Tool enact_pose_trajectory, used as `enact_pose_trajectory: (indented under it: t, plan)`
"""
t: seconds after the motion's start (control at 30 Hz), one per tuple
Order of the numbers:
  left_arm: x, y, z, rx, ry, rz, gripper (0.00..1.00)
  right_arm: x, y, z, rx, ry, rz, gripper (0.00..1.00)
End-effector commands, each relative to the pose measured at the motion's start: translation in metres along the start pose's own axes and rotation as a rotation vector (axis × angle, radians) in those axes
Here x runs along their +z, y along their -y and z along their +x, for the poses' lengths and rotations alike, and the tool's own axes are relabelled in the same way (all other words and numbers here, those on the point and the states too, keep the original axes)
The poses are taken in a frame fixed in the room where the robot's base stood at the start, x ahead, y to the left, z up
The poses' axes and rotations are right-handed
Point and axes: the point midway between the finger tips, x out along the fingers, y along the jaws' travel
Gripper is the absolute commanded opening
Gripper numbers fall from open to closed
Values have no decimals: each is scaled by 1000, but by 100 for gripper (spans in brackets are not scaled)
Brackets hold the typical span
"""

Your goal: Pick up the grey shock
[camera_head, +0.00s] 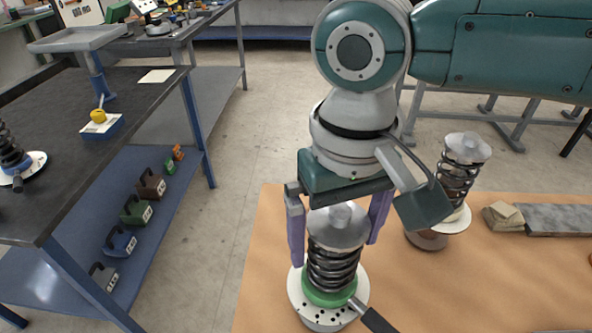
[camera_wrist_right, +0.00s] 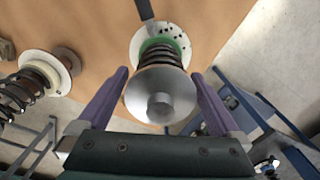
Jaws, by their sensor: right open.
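A shock (camera_head: 333,265) stands upright on the wooden table, with a grey metal cap, black coil spring, green ring and white perforated base. In the right wrist view its grey cap (camera_wrist_right: 160,95) fills the space between the fingers. My right gripper (camera_head: 335,252) comes down from above, open, with one purple finger on each side of the cap and spring. It also shows in the right wrist view (camera_wrist_right: 160,76); small gaps show beside the cap. A second grey-capped shock (camera_head: 458,172) stands behind to the right. My left gripper is out of view.
A black lever (camera_head: 377,319) sticks out near the shock's base. A grey slab (camera_head: 556,219) and a small tan block (camera_head: 503,216) lie at right. Another black spring (camera_head: 10,150) stands on the dark left bench, above a blue shelf (camera_head: 60,275) holding several colored weights.

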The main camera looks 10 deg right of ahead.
Motion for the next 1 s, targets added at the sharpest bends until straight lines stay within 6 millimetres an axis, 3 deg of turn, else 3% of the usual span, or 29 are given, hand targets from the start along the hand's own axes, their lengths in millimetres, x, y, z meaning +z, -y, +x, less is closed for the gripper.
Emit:
enact_pose_trajectory:
  t: [0.13,1.0]
  plan:
    - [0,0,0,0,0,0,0,0,0,0,0,0,-1,100]
    - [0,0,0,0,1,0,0,0,0,-1,0,0,-1,2]
